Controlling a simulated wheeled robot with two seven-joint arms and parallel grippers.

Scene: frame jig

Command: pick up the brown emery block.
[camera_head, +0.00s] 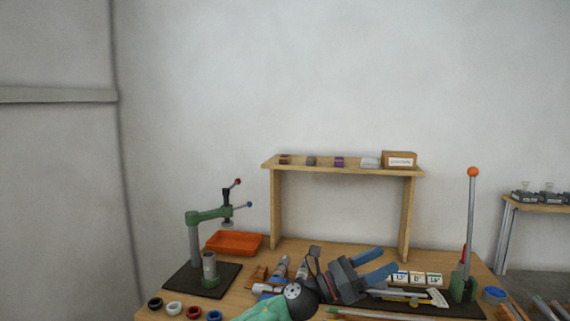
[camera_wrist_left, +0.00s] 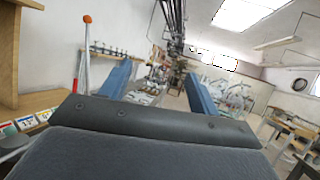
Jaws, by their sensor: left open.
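A small brown block (camera_head: 285,159), which looks like the brown emery block, sits at the left end of the raised wooden shelf in the head view. My left gripper (camera_head: 387,261) is open and empty, low over the bench in front of the shelf. Its blue fingers point right, and it is well below and to the right of the brown block. In the left wrist view the two fingers (camera_wrist_left: 162,78) stand apart with nothing between them. The brown block does not show there. My right gripper is not in view.
A grey block (camera_head: 311,161), purple block (camera_head: 339,162), pale item (camera_head: 370,162) and cardboard box (camera_head: 399,160) share the shelf (camera_head: 345,170). A green press (camera_head: 196,240) and orange tray (camera_head: 234,243) stand left. An upright lever (camera_head: 472,220) with an orange ball stands right.

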